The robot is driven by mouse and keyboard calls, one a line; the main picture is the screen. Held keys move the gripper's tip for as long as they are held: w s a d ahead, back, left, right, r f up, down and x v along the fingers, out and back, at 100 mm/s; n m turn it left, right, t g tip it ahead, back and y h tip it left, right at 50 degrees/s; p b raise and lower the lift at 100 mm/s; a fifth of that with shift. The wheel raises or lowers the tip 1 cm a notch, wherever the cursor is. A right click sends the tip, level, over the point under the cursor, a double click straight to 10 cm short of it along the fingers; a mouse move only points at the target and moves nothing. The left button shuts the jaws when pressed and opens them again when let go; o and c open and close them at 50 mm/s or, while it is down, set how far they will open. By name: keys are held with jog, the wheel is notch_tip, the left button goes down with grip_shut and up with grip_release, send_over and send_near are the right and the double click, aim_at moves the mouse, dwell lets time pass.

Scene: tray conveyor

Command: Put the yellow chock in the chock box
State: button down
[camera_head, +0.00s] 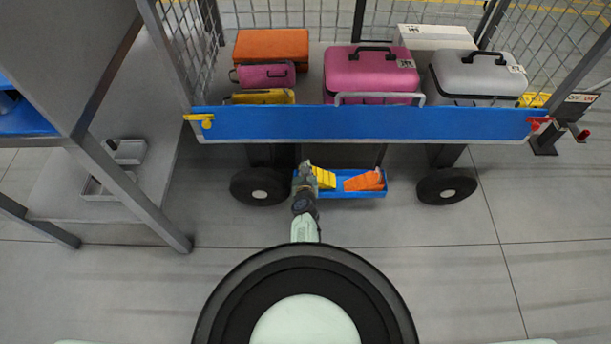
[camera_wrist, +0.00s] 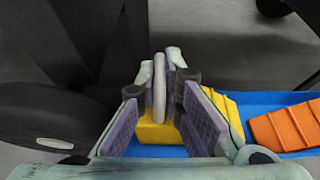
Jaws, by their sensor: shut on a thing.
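The yellow chock (camera_head: 324,178) is at the left end of the blue chock box (camera_head: 350,194), low under the cart's edge. In the wrist view the yellow chock (camera_wrist: 155,133) shows below and between the purple finger pads, with a grey loop standing up from it. My gripper (camera_wrist: 162,98) is shut on the yellow chock, seemingly by this loop. In the head view my gripper (camera_head: 306,172) is at the box's left end and partly hides it. I cannot tell whether the chock rests on the box floor.
An orange chock (camera_head: 365,181) lies in the right half of the box. Black cart wheels (camera_head: 259,187) and (camera_head: 446,186) stand either side. The blue cart edge (camera_head: 370,122) is above, with cases on the cart. A grey table (camera_head: 100,160) stands left; the floor in front is clear.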

jog(key=shift+f+b, duration=1.05)
jog(key=shift+f, duration=0.45)
jog(key=c, duration=1.7)
grip_release()
